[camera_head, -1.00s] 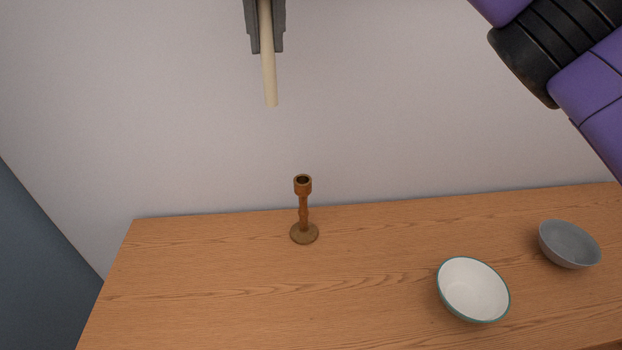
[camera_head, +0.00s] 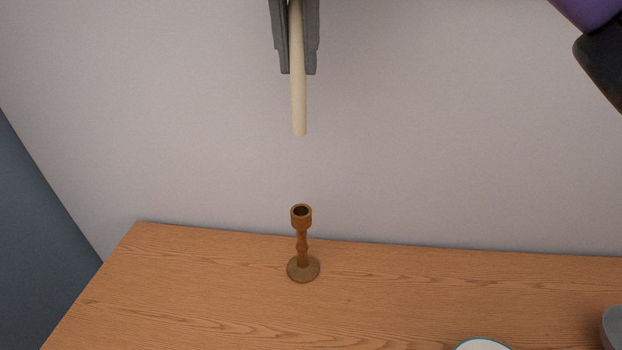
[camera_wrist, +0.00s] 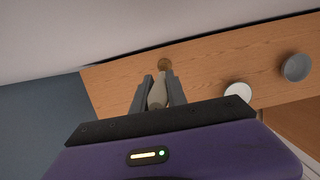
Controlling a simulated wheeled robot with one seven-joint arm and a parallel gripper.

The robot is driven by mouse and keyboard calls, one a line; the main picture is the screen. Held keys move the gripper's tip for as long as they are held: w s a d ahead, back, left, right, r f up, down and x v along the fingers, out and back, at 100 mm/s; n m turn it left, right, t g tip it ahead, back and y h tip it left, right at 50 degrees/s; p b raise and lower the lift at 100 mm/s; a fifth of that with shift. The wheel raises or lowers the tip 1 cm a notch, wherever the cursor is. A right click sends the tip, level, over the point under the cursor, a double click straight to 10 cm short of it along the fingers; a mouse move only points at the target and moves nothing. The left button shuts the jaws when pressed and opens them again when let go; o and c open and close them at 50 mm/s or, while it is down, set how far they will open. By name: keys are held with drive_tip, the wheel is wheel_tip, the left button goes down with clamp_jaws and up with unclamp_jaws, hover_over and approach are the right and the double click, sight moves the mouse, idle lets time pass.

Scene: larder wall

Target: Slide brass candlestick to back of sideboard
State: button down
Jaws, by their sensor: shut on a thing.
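The brass candlestick (camera_head: 302,243) stands upright on the sideboard (camera_head: 200,290), near its back edge, with its cup empty. It looks brown, with a round base. My gripper (camera_head: 298,72) is shut on a cream candle (camera_head: 298,105), which hangs about upright above the candlestick, apart from it. In the wrist view the candle (camera_wrist: 157,93) sits between my gripper's fingers (camera_wrist: 159,88), and part of the candlestick (camera_wrist: 165,64) shows beyond it.
A white bowl with a teal rim (camera_head: 482,345) and a grey bowl (camera_head: 614,328) stand at the right, cut off in the head view. A pale wall (camera_head: 450,150) rises behind the sideboard. The wood around the candlestick is clear.

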drive_tip(key=s+x, duration=0.2)
drive_tip(key=x, duration=0.6)
drive_tip(key=s+f+x, duration=0.1)
drive_tip(key=s+x, duration=0.1)
drive_tip(key=x, duration=0.7)
drive_tip(key=shift+a+b, duration=0.2)
drive_tip(key=shift+b, duration=0.2)
drive_tip(key=shift+w+f, duration=0.1)
drive_tip(key=c, duration=1.3)
unclamp_jaws()
drive_tip(key=v, duration=1.2)
